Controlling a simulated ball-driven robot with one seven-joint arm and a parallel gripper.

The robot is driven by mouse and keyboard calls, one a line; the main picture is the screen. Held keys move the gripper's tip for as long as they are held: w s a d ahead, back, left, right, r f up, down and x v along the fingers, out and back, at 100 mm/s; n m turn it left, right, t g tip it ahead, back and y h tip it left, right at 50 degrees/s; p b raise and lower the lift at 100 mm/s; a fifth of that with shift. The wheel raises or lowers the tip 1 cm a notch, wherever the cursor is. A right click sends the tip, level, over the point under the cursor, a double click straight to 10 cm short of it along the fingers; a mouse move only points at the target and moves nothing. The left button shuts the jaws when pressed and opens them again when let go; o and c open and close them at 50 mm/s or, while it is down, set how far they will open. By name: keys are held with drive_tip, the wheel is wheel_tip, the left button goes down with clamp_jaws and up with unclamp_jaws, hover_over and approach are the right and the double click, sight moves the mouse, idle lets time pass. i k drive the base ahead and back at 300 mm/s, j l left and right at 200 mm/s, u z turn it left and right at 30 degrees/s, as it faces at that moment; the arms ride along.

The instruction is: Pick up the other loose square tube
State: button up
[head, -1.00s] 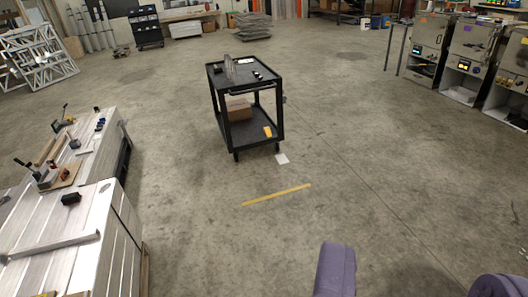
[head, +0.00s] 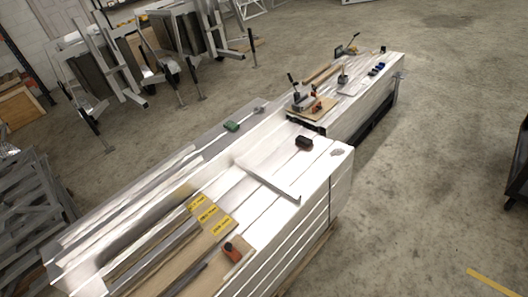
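A short light-grey bar (head: 270,181), which looks like a loose square tube, lies slantwise across the top of the silver aluminium stack (head: 318,165) in the middle of the view. A longer grey bar (head: 160,254) lies at the lower left, beside a brown board with yellow labels (head: 208,214). I cannot tell whether it is a square tube. My gripper is not in view, and nothing in the picture touches either bar.
An orange and black tool (head: 232,252) and a black block (head: 304,142) sit on the stack. Clamps on a wooden board (head: 318,110) stand farther back. Metal frames (head: 30,200) crowd the left. Concrete floor (head: 430,160) is open at the right, with a yellow strip (head: 495,283).

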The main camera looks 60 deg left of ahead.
sight(283, 189)
drive_tip(key=i+l+u, duration=0.2)
drive_tip(key=i, duration=1.1)
drive_tip(key=i+j+u, duration=0.1)
drive_tip(key=i+u, duration=0.35)
drive_tip(key=i+l+u, duration=0.1)
drive_tip(key=i+u, duration=0.4)
drive_tip(key=i+j+u, duration=0.15)
drive_tip(key=i+u, duration=0.55)
